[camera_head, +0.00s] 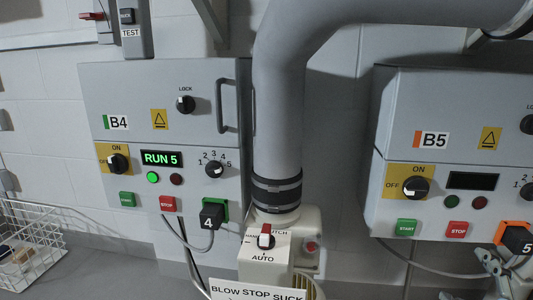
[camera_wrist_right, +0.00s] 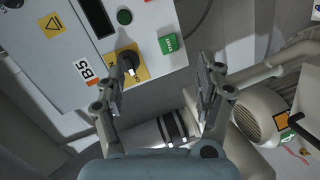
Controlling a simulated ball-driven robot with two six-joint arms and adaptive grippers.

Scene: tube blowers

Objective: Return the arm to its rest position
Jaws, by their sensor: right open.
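My right gripper (camera_wrist_right: 160,85) is open, and nothing shows between its fingers in the right wrist view. Part of it (camera_head: 490,272) also shows at the lower right of the head view, in front of the lower right part of the B5 box (camera_head: 405,135). In the wrist view its left fingertip overlaps the edge of the B5 on/off knob (camera_wrist_right: 129,62); I cannot tell whether they touch. The green start button (camera_wrist_right: 168,43) lies beyond the gap between the fingers. My left gripper is in neither view.
The B4 box (camera_head: 155,85) shows RUN 5 with a green light; the B5 display (camera_head: 472,180) is dark. A thick grey pipe (camera_head: 278,130) rises between the boxes above the blower switch (camera_head: 266,238). A white wire basket (camera_head: 30,250) stands at lower left. Cables hang below both boxes.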

